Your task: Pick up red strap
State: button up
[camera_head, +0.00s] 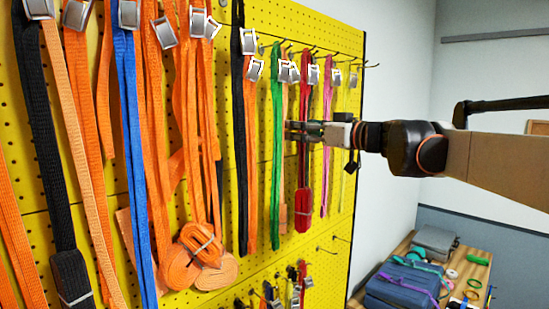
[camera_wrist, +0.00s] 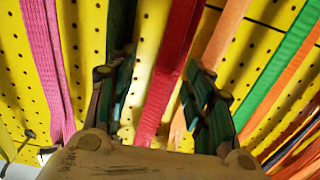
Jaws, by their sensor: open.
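The red strap (camera_head: 303,196) hangs from a hook on the yellow pegboard, between an orange strap and a pink strap. Its metal buckle is at the top and its lower part is a folded bundle. My gripper (camera_head: 297,131) is level with the strap's middle and in front of it in the head view, hiding a short piece. In the wrist view the red strap (camera_wrist: 172,70) runs down between the two spread fingers of my gripper (camera_wrist: 160,88). The fingers are open. I cannot tell whether they touch the strap.
A pink strap (camera_head: 327,150) and a green strap (camera_head: 277,150) hang close to either side. Many orange, blue and black straps fill the yellow pegboard (camera_head: 262,20) to the left. A wooden table (camera_head: 395,258) with folded blue items stands at the lower right.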

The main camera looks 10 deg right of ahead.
jog(key=shift+s+d+r, duration=0.1)
jog(key=shift+s+d, duration=0.15)
jog(key=shift+s, duration=0.05)
jog(key=shift+d, duration=0.1)
jog(key=c, duration=0.5)
jog(key=shift+w+a, duration=0.25)
grip_shut()
jog(key=shift+s, duration=0.1)
jog(key=shift+r, duration=0.15)
